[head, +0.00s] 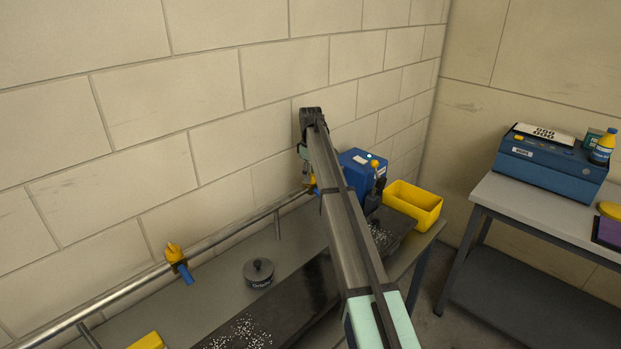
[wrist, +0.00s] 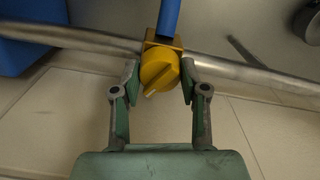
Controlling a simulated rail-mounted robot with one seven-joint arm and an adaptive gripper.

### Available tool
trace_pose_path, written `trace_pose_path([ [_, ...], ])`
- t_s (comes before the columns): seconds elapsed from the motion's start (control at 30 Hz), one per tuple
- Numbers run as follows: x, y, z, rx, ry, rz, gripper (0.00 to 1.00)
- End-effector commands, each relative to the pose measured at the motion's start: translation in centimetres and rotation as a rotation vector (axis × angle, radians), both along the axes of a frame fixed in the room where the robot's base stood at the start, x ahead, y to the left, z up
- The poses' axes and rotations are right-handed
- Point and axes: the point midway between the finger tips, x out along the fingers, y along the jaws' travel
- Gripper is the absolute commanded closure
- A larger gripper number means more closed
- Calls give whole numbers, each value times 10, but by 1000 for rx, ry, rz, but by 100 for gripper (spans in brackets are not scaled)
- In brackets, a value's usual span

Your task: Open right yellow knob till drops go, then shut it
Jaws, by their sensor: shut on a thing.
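The right yellow knob (wrist: 158,70) sits on a brass-coloured valve body on the metal pipe, with a blue spout (wrist: 169,18) above it in the wrist view. A pale line on its face runs at a slant. My gripper (wrist: 160,80) is shut on the knob, one finger at each side. In the head view my arm hides most of this valve; only a bit of yellow (head: 310,181) shows beside it. The left yellow knob (head: 173,251), with its own blue spout, stands apart on the pipe at the left. No drops can be made out.
The pipe (head: 225,233) runs along the block wall above the bench. A dark lidded pot (head: 258,273), a blue machine (head: 356,167) and a yellow bin (head: 414,202) stand on the bench. White granules are scattered at the front. A side table (head: 545,205) stands right.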

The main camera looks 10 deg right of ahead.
Motion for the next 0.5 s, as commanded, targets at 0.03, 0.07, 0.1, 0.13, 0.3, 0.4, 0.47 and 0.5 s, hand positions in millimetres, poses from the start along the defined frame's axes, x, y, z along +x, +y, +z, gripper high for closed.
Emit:
trace_pose_path([
  [0.03, -1, 0, -3, 1, 2, -45, 91],
  [0.07, -1, 0, -3, 1, 2, -73, 91],
  [0.1, -1, 0, -3, 1, 2, -110, 91],
  [0.13, -1, 0, -3, 1, 2, -138, 91],
  [0.3, -1, 0, -3, 1, 2, -286, 91],
  [0.4, -1, 0, -2, 1, 2, -360, 91],
  [0.47, -1, 0, -2, 1, 2, -400, 91],
  [0.5, -1, 0, -2, 1, 2, -424, 91],
])
